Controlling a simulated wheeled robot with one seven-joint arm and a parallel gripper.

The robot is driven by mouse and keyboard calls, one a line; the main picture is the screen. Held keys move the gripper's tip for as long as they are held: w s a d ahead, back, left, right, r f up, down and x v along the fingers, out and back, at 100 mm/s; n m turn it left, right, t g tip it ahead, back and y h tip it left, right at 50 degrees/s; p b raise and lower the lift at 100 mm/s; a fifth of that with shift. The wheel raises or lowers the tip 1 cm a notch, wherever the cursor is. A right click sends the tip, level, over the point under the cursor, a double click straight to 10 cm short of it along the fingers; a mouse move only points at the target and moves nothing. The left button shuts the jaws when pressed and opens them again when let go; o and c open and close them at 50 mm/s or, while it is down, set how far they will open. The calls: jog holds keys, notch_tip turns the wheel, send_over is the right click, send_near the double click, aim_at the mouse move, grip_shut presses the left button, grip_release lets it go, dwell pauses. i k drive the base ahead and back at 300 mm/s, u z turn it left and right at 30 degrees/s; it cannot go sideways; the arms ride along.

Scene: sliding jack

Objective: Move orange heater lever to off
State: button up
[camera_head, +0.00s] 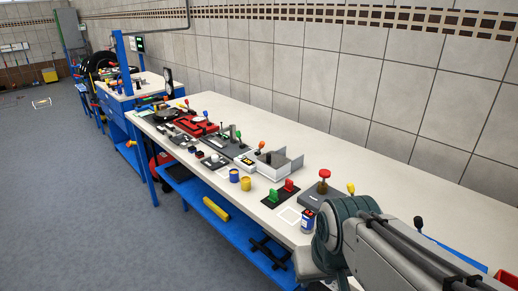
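A small lever with an orange knob (261,145) stands upright at the left end of a light grey open box (293,163), about mid-bench. It looks like the orange heater lever, but its label is too small to read and I cannot tell its setting. My arm (385,250) reaches in from the lower right, well apart from the lever. My gripper's fingers do not show.
The white workbench (400,186) runs along the tiled wall. A red knob (325,174), a yellow-knobbed lever (351,188), green and red switches (281,192), yellow and blue cups (239,179) and a blue-knobbed lever (205,114) stand on it. Open floor (100,220) lies left.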

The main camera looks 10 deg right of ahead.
aim_at(261, 145)
jog(key=u, duration=0.55)
jog(key=i, duration=1.2)
jog(key=z, duration=0.4)
